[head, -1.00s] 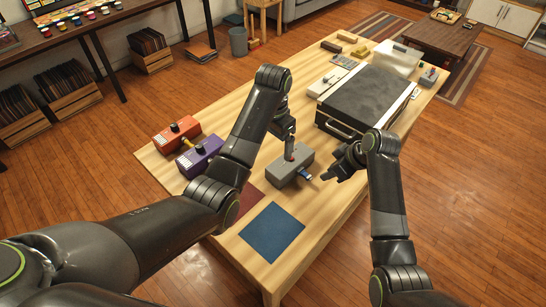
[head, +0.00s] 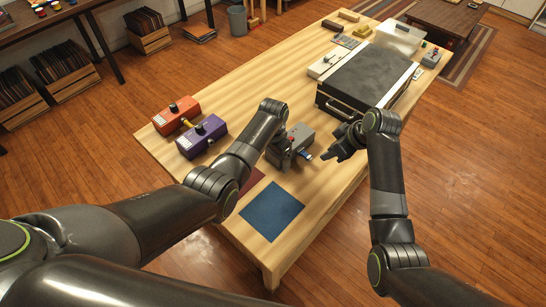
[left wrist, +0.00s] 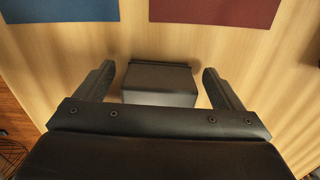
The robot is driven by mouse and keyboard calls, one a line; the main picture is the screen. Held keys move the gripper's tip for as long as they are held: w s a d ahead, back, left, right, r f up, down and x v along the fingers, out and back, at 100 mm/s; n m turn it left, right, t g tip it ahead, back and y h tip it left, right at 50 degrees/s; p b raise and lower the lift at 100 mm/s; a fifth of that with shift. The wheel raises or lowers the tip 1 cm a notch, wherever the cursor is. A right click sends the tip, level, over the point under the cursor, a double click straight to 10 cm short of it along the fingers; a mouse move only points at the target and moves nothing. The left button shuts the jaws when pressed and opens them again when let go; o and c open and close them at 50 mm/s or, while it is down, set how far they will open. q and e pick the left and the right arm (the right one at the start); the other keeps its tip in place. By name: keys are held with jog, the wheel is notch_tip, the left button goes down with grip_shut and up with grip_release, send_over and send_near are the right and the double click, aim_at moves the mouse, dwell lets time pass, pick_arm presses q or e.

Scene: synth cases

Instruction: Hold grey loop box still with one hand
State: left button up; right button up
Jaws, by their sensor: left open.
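The grey loop box (head: 301,133) stands on the wooden table in the head view, with a red knob on top and a small blue-and-white tab at its front right. My left gripper (head: 280,153) is down at its near left side, hiding part of it. In the left wrist view, the left gripper (left wrist: 159,69) is open, with one finger on each side of the grey box (left wrist: 160,83) and gaps visible beside it. My right gripper (head: 335,153) hovers to the right of the box, apart from it; its jaw opening is unclear.
An orange box (head: 176,116) and a purple box (head: 202,138) stand to the left. A large dark case (head: 366,78) lies behind to the right. A blue mat (head: 271,211) and dark red mat (head: 250,181) lie in front. Bare table lies behind the grey box.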

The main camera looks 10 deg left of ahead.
aim_at(308, 156)
pick_arm(q)
jog(key=shift+f, duration=0.35)
jog(key=c, duration=1.2)
pick_arm(e)
jog(key=shift+o, duration=0.4)
jog(key=shift+s+a+f+t+y, duration=0.15)
jog(key=shift+f+t+y, duration=0.35)
jog(key=shift+f+y, duration=0.45)
jog(key=shift+m+t+y, duration=0.3)
jog(key=shift+t+y, duration=0.45)
jog(key=shift+t, duration=0.15)
jog(key=shift+s+d+f+x, duration=0.1)
jog(key=shift+d+f+x, duration=0.1)
jog(key=shift+x, duration=1.45)
jog(key=shift+s+d+f+x, duration=0.1)
jog(key=shift+f+x, duration=0.1)
jog(key=shift+x, duration=1.45)
jog(key=shift+s+d+f+x, duration=0.1)
jog(key=shift+f+x, duration=0.1)
jog(key=shift+x, duration=1.45)
grip_shut()
